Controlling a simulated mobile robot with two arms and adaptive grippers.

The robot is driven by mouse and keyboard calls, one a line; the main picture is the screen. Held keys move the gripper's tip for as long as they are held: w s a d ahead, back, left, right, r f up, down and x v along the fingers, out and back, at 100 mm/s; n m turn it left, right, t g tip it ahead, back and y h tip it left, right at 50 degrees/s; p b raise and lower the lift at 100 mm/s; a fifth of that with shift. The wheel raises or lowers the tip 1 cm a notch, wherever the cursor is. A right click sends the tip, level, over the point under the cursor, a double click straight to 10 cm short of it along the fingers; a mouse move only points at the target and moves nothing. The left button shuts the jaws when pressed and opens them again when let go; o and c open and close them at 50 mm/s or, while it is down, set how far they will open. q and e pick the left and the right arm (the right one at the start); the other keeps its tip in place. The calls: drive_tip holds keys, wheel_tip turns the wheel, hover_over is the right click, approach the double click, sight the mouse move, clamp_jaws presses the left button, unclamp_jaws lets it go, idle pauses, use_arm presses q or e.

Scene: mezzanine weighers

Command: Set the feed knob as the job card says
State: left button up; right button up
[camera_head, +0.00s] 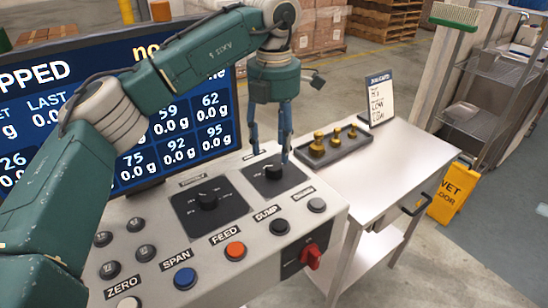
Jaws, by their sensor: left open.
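The grey control console (325,213) carries two black rotary knobs on dark dial plates. My left gripper (270,152) points down above the right-hand knob (273,172), its two blue fingers apart; whether they touch the knob I cannot tell. The left-hand knob (207,201) is uncovered. The small labels above both dials are too small to read for sure, and the right one is partly covered by a finger. The job card (380,98) stands on the side table; its handwritten lines are small, one seeming to read LOW. My right gripper is not in view.
An orange button (235,251) beside the FEED label and a blue button (185,278) sit at the console front. A red switch (311,257) juts from its front face. A display (226,128) stands behind; brass weights (318,143) sit in a tray on the side table (408,150).

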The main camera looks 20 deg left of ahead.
sight(274, 166)
use_arm(q)
wheel_tip(274, 166, up, 6)
drive_tip(key=shift+r, duration=0.25)
idle(0.4)
